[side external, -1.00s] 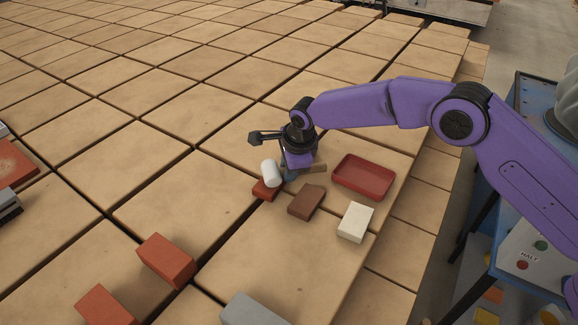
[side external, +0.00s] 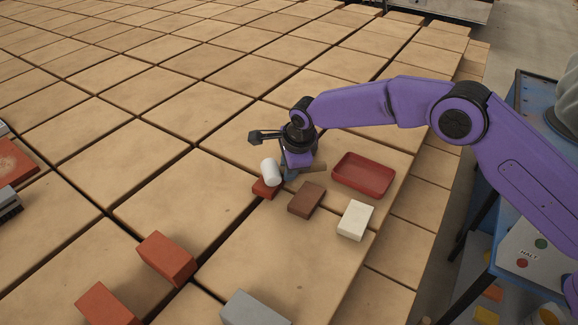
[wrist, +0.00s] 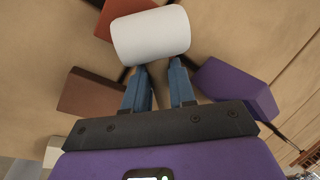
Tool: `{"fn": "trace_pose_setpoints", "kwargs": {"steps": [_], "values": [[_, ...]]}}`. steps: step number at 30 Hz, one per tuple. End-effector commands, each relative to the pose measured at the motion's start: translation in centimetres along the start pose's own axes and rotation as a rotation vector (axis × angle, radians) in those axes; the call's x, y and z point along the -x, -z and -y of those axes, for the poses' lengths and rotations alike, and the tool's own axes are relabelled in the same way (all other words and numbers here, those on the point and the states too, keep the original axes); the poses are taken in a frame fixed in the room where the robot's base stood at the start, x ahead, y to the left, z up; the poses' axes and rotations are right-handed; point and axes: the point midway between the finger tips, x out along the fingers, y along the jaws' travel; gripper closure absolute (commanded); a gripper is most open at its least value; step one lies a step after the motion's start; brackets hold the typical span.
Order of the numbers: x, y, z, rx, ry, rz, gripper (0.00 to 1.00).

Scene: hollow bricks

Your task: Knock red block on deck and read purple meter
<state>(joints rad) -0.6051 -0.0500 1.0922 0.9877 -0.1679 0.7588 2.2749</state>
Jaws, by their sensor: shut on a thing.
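My gripper (side external: 289,174) points down over the deck (side external: 225,215), its blue fingers (wrist: 160,74) shut on a mallet with a white cylindrical head (side external: 270,172). A tan handle-like piece (side external: 316,168) shows to the right of the fingers; the grip itself is mostly hidden. In the wrist view the white head (wrist: 150,35) lies across the fingertips. The red block (side external: 265,188) lies just below the head and partly behind it in the wrist view (wrist: 118,14); I cannot tell whether they touch. A purple box, seemingly the meter (wrist: 236,87), with a dark cable lies right of the fingers in the wrist view.
A brown block (side external: 307,200), a cream block (side external: 356,220) and a red tray (side external: 363,176) stand close by on the right. Larger red bricks (side external: 166,259) and a grey block (side external: 252,308) lie at the front. The deck behind the gripper is clear; gaps run between its bricks.

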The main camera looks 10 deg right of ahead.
Motion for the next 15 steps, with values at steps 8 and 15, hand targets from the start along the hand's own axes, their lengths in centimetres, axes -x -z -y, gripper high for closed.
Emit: {"fn": "trace_pose_setpoints", "kwargs": {"steps": [8,15], "values": [[-0.20,0.06,-0.16,0.001,-0.004,-0.002,1.00],[0.38,0.01,0.04,0.001,-0.003,-0.003,1.00]]}}
